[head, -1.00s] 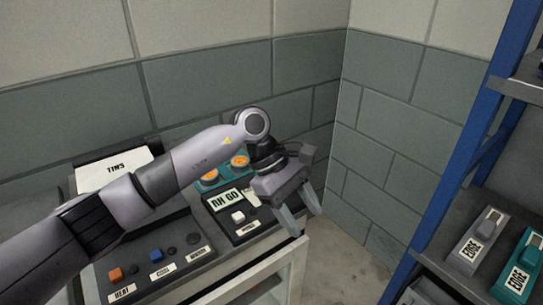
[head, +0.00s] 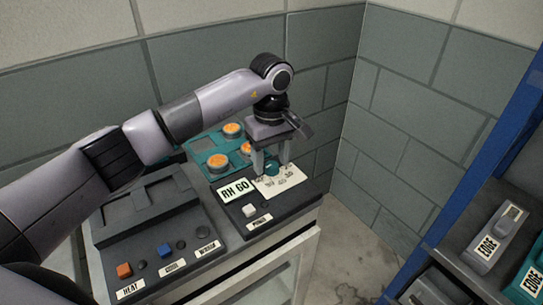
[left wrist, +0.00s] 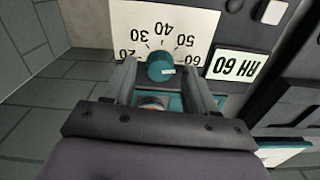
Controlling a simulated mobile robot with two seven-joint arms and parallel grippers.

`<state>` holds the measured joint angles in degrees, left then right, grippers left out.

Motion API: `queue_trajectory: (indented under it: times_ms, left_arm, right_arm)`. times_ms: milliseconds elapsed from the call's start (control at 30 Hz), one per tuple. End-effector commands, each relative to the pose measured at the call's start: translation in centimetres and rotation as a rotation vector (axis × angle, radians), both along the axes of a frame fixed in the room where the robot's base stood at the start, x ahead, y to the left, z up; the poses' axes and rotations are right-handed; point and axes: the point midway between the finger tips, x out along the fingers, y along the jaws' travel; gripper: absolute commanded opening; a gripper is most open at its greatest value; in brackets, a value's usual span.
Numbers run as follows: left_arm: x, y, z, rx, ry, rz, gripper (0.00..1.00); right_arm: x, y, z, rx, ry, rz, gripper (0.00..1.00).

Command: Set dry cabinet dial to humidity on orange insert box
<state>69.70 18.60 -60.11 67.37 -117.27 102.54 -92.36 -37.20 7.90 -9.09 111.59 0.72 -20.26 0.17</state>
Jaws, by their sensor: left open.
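The dry cabinet dial is a round teal knob (head: 271,170) on a white scale plate (head: 290,181) marked 20 to 60. It also shows in the left wrist view (left wrist: 160,67), where its white mark points right, toward the 60 end. The display (head: 236,189) beside it reads RH 60. My left gripper (head: 271,160) is open and points down, one finger on each side of the knob; I cannot tell whether they touch it. No orange insert box is recognisable here. My right gripper is not in view.
A teal tray (head: 197,148) with orange-topped round pieces stands behind the panel. A white button (head: 249,210) and a control box with orange (head: 124,270) and blue (head: 164,250) buttons are near. At right, a blue-posted shelf holds grey (head: 497,238) and teal (head: 527,275) EDGE boxes.

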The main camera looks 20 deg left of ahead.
Motion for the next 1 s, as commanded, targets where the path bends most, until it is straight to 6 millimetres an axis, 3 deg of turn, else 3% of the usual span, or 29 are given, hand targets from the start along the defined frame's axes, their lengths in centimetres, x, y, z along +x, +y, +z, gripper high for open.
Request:
queue_trajectory:
  times_ms: [300,467,500,1000]
  left_arm:
    - [-0.01,-0.04,-0.40,-0.001,0.000,0.000,0.56]
    - [-0.01,-0.04,-0.39,-0.001,0.000,0.000,0.04]
    - [-0.02,-0.05,-0.39,-0.001,0.000,0.000,0.00]
    - [-0.02,0.01,-0.42,0.000,0.000,0.125,0.00]
  right_arm:
    - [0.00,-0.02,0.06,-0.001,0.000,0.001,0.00]
    - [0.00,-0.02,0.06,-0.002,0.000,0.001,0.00]
    - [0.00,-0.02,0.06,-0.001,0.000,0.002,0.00]
    - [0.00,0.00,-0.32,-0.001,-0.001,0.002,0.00]
